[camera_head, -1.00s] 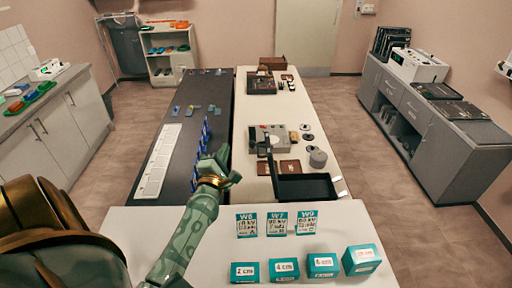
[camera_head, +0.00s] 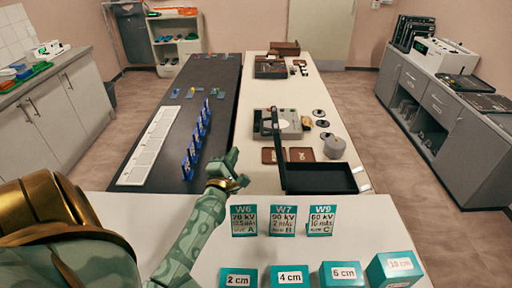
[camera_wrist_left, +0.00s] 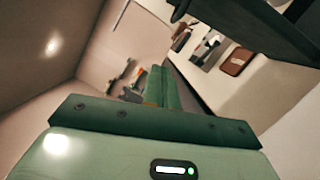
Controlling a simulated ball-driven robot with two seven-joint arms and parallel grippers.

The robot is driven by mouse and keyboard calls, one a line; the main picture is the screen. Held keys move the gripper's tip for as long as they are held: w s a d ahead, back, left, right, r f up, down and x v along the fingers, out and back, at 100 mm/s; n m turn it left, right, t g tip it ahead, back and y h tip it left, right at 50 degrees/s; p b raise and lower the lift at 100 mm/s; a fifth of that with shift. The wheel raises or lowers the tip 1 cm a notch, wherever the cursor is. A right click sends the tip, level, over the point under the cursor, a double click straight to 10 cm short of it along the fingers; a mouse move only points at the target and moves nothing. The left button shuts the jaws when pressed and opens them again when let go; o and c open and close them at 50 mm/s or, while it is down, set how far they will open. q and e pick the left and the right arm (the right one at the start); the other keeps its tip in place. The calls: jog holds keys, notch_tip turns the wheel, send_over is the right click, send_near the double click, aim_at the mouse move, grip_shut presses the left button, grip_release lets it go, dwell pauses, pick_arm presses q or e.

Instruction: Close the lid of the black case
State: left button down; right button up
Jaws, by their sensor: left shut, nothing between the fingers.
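The black case (camera_head: 322,179) sits open on the white table, right of centre in the head view. Its lid (camera_head: 279,147) stands upright along the case's left side, seen nearly edge-on. My left gripper (camera_head: 231,160) is shut and empty, to the left of the lid and apart from it in the picture. In the left wrist view the shut fingers (camera_wrist_left: 162,88) point away from the camera, and a dark panel at the upper right (camera_wrist_left: 250,22) looks like part of the case. My right gripper is not in view.
Teal cards (camera_head: 283,221) and teal boxes (camera_head: 290,277) stand on the near white table. Blue upright pieces (camera_head: 196,140) stand on the dark table to the left.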

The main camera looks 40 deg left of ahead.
pick_arm(q)
jog(key=w+a, duration=0.1)
jog(key=w, duration=1)
jog(key=shift+w+a+r+b, duration=0.15)
jog(key=shift+a+r+b, duration=0.1)
jog(key=shift+r+b, duration=0.05)
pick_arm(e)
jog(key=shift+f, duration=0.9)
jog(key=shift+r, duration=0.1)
